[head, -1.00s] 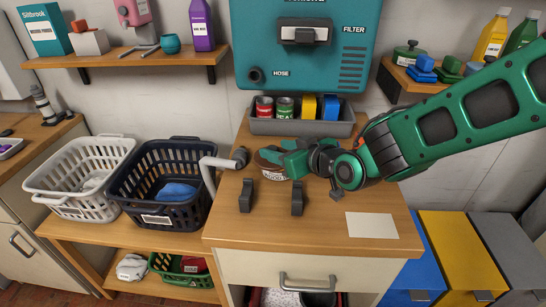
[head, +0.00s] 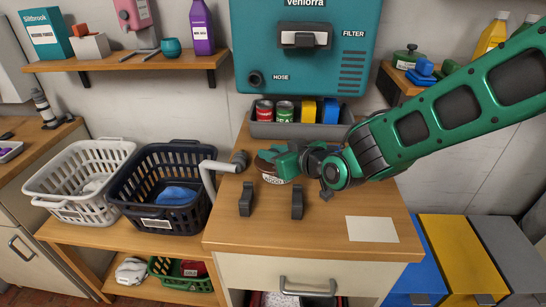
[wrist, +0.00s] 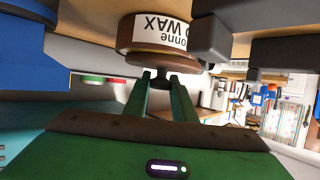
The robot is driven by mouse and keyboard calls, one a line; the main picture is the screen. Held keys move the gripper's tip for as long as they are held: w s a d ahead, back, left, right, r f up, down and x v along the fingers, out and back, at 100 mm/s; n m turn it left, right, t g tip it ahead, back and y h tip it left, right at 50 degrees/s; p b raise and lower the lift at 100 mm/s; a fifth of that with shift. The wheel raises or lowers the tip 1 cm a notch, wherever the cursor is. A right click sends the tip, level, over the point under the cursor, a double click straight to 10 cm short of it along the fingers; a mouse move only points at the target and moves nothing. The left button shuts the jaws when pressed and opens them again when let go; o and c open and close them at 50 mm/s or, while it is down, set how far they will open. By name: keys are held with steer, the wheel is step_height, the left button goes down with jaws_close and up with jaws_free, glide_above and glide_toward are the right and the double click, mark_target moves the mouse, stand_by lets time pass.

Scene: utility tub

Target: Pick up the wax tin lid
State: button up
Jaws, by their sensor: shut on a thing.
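The wax tin (head: 276,180) stands on the wooden counter, a brown round tin with a white label. It shows upside down in the wrist view (wrist: 165,32), with part of the word WAX readable. Its lid (wrist: 165,61) is a brown disc with a small dark knob, at the tin's top. My gripper (wrist: 160,82) is shut on the lid's knob, one green finger on each side. In the head view my gripper (head: 287,165) covers part of the tin and lid. I cannot tell whether the lid touches the tin.
A grey bin (head: 300,129) with cans and boxes stands behind the tin. Two dark upright brackets (head: 297,202) stand in front of it, and a grey pipe (head: 217,167) is at the left. A white sheet (head: 371,229) lies front right. The counter's front middle is clear.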

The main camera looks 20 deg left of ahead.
steer(key=shift+r, duration=0.15)
step_height(320, 180, up, 4)
steer(key=shift+s+a+r, duration=0.1)
steer(key=shift+r, duration=0.05)
steer(key=s+a+r, duration=0.4)
steer(key=s+r, duration=0.2)
steer(key=s, duration=0.5)
steer(key=shift+r, duration=0.2)
